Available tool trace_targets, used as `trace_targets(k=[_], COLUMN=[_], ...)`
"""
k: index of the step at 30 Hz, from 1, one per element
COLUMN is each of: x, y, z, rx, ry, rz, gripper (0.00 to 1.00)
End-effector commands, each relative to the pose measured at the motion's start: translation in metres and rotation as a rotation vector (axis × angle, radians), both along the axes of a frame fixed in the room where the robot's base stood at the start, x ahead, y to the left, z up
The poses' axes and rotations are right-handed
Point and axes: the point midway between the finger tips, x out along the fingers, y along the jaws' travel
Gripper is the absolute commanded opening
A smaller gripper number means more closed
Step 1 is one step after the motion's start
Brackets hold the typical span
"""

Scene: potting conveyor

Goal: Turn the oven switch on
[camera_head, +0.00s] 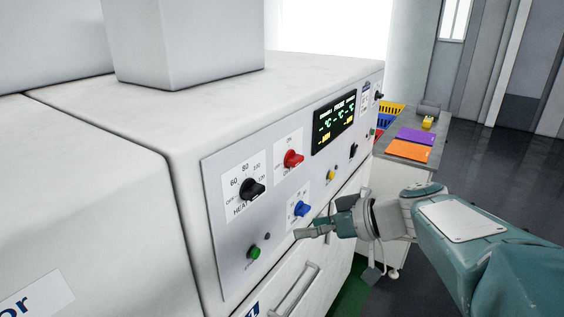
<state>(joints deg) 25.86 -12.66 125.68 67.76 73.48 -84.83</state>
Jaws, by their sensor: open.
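The white oven (110,150) fills the left and middle of the view, with a grey control panel (225,175) on its front. The panel has a black heat knob (252,190), a red switch knob (293,159), a blue knob (301,209), a yellow knob (331,175) and a green button (254,252). Small labels are too blurred to tell which knob is the oven switch. My gripper (300,233) is open and empty, in front of the panel just below the blue knob. I cannot tell whether it touches the panel.
A dark display (334,122) with lit figures sits at the panel's upper right. A door handle (296,290) sticks out below my gripper. A grey table (436,126) behind holds orange (409,151) and purple (416,135) items and baskets (390,108). Dark floor is clear at right.

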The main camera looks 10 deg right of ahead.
Motion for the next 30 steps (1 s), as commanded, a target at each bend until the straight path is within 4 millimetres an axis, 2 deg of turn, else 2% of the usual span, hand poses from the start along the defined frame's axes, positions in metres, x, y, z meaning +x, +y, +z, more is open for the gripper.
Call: trace_targets(k=[3,6,10,14,17,20,30], x=[0.027,0.045,0.06,0.066,0.07,0.079,0.123], y=[-0.027,-0.051,-0.075,-0.086,-0.084,-0.074,-0.03], z=[0.018,0.034,0.049,0.056,0.058,0.057,0.057], rx=[0.065,0.095,0.105,0.102,0.102,0.103,0.103], ry=[-0.181,-0.341,-0.503,-0.585,-0.6,-0.598,-0.595], rz=[-0.012,-0.036,-0.074,-0.095,-0.099,-0.095,-0.095], gripper=[0.94,0.94,0.94,0.94,0.94,0.94,0.94])
